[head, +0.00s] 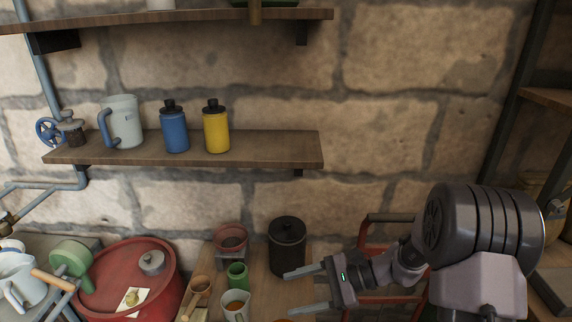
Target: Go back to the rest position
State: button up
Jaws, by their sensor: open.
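My gripper (300,291) is at the lower middle of the head view, at the end of my arm, which comes in from the right. Its two fingers point left and are spread apart, with nothing seen between them. It hangs over or in front of the wooden table (262,284). The upper finger shows just below a dark lidded canister (287,248). I cannot tell whether they touch.
A white cup (235,306) and a green cup (238,275) stand left of the fingers. A red drum (160,272) is farther left. A wooden shelf (260,149) holds a blue bottle (174,130) and a yellow bottle (216,129). The wall right of the shelf is bare.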

jog(key=s+d+r+n+t+h, duration=0.3)
jog(key=s+r, duration=0.4)
jog(key=s, duration=0.3)
jog(key=s+d+r+n+t+h, duration=0.2)
jog(key=s+d+r+n+h, duration=0.2)
jog(key=s+r+n+h, duration=0.2)
jog(key=s+r+h, duration=0.2)
jog(key=s, duration=0.2)
jog(key=shift+d+n+t+h, duration=0.25)
jog(key=shift+n+t+h, duration=0.05)
jog(key=shift+t, duration=0.1)
